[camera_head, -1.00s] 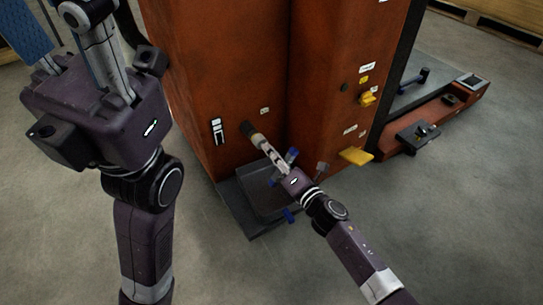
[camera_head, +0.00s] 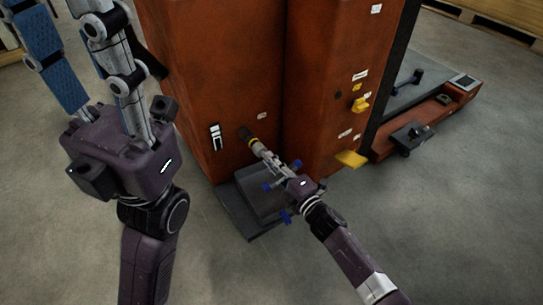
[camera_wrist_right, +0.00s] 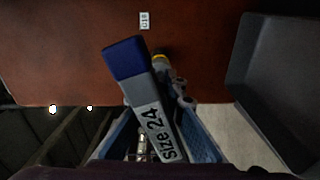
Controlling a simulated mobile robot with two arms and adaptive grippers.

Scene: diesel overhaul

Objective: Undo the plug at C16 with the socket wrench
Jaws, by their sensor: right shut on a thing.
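My right gripper (camera_head: 283,172) is shut on the socket wrench (camera_head: 262,153), whose crossbar has blue ends. In the right wrist view the wrench handle (camera_wrist_right: 150,105) reads "Size 24" and its blue end (camera_wrist_right: 125,58) points up. The yellow-ringed socket end (camera_wrist_right: 158,57) meets the red-brown engine wall just below a small white label (camera_wrist_right: 144,20), which seems to read C16. The socket hides the plug, so I cannot tell how far it sits over it. My left gripper (camera_head: 65,45) is raised at the upper left, fingers apart and empty as far as seen; its tips leave the picture.
A dark drip tray (camera_head: 233,208) stands on the floor below the wrench, close under my right gripper; its wall (camera_wrist_right: 245,62) shows at right in the wrist view. Open concrete floor lies in front.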

